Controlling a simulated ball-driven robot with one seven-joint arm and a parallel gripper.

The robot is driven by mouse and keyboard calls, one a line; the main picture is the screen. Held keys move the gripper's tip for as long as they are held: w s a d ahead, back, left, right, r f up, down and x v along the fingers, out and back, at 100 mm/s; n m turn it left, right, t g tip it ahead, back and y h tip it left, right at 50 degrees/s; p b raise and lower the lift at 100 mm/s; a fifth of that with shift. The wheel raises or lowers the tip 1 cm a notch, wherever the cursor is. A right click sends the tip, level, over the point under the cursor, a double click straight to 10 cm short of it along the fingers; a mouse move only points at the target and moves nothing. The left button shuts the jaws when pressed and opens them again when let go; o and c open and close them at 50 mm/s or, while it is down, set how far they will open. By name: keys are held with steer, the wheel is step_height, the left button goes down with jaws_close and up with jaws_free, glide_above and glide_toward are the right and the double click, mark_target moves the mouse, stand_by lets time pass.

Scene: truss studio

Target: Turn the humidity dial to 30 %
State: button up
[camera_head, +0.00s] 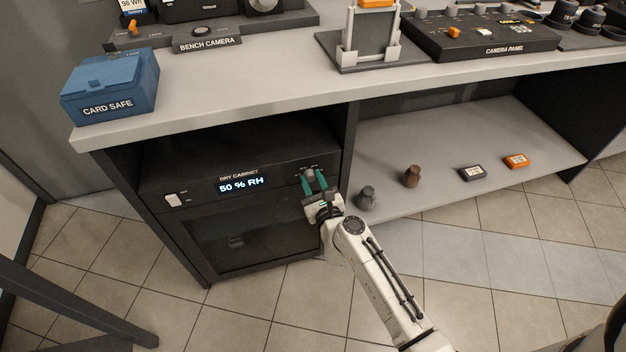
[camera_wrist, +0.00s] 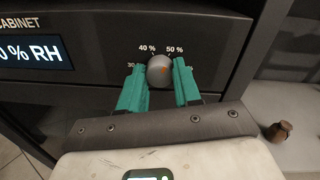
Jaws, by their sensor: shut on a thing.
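The humidity dial (camera_wrist: 160,71) is a round grey knob on the dark front of the dry cabinet (camera_head: 200,202). An orange mark shows on its face. Labels for 30 %, 40 % and 50 % stand around it in the wrist view; the 30 % label is partly hidden by a finger. My gripper (camera_wrist: 158,84), with green fingers, is shut on the dial, one finger at each side. It also shows in the head view (camera_head: 314,182), at the cabinet's upper right. The cabinet display (camera_head: 242,185) reads 50 % RH.
A white switch (camera_head: 176,199) is at the cabinet front's left. The open shelf (camera_head: 500,140) to the right holds a grey knob-like piece (camera_head: 367,197), a brown one (camera_head: 412,176) and two small cards. The countertop (camera_head: 230,90) overhangs the cabinet.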

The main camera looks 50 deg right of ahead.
steer(key=n+p, duration=0.1)
steer(key=n, duration=0.1)
steer(key=n+p, duration=0.1)
steer(key=n, duration=0.2)
steer(key=shift+a+r+p, duration=0.1)
steer(key=shift+r+p, duration=0.1)
steer(key=shift+p, duration=0.2)
steer(key=n+p, duration=0.3)
steer(key=n, duration=0.2)
steer(key=shift+w+n+g, duration=0.1)
steer(key=shift+n+g, duration=0.3)
steer(key=n+p, duration=0.3)
steer(key=n, duration=0.3)
steer(key=shift+a+f+h, duration=0.1)
steer(key=shift+h, duration=0.2)
steer(key=n+p, duration=0.2)
steer(key=n, duration=0.2)
steer(key=shift+f, duration=0.15)
steer(key=shift+n, duration=0.4)
steer(key=o, duration=1.1)
steer(key=shift+c, duration=0.2)
steer(key=p+v, duration=0.2)
steer(key=v, duration=0.8)
steer(key=shift+s+a, duration=0.25)
steer(key=shift+a, duration=0.05)
